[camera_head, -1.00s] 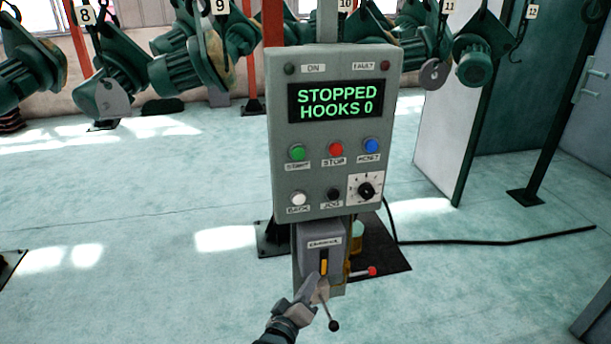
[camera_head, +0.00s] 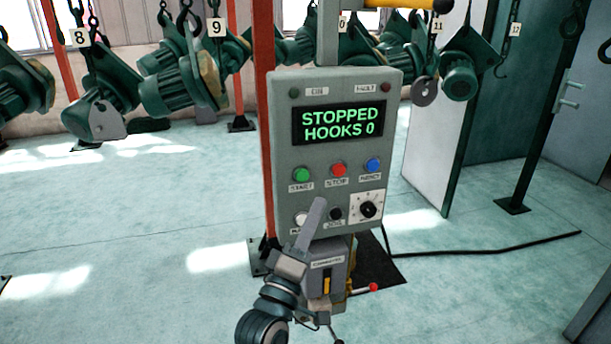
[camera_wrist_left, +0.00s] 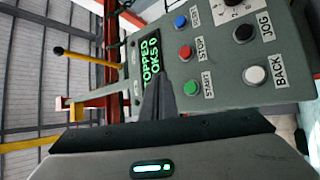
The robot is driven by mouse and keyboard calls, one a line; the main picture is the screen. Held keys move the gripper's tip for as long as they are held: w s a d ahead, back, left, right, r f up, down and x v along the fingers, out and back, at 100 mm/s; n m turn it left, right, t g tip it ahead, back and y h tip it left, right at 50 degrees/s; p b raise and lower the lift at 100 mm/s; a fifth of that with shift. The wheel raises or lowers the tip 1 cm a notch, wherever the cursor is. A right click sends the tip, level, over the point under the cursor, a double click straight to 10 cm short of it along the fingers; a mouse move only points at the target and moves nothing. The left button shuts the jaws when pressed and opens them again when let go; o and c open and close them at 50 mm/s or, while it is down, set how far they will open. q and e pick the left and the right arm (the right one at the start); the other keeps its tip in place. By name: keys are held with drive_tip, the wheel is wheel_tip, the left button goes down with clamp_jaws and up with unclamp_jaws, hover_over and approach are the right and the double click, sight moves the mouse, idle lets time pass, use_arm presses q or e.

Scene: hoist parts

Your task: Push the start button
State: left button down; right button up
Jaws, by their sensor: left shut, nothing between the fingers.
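The green start button (camera_head: 301,175) is on the left of the upper button row of the grey control panel (camera_head: 290,150). The panel display (camera_head: 341,122) reads "STOPPED HOOKS 0". My left gripper (camera_head: 316,205) is shut and empty, in front of the panel's lower left part, with its tip pointing up below the start button. In the left wrist view the shut fingers (camera_wrist_left: 157,85) appear just left of the start button (camera_wrist_left: 190,88). I cannot tell any contact. My right gripper is not in view.
Beside start are the red stop button (camera_head: 339,169) and a blue button (camera_head: 373,165). Below are the black jog button (camera_head: 335,214) and a dial (camera_head: 368,209). A grey box with a yellow switch (camera_head: 327,285) hangs underneath. Green hoists (camera_head: 185,80) hang behind; open floor lies left.

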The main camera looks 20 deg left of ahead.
sight(302, 175)
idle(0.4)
use_arm(q)
drive_tip(key=shift+w+a+b, duration=0.35)
drive_tip(key=shift+w+a, duration=0.45)
drive_tip(key=shift+w, duration=0.45)
drive_tip(key=shift+w+a+b, duration=0.3)
drive_tip(key=shift+w+a, duration=0.55)
drive_tip(key=shift+w, duration=0.35)
drive_tip(key=shift+w+a+b, duration=0.35)
drive_tip(key=shift+w+a, duration=0.45)
drive_tip(key=shift+w, duration=0.45)
drive_tip(key=shift+w+a, duration=0.1)
drive_tip(key=shift+w+a, duration=0.15)
drive_tip(key=shift+w, duration=0.05)
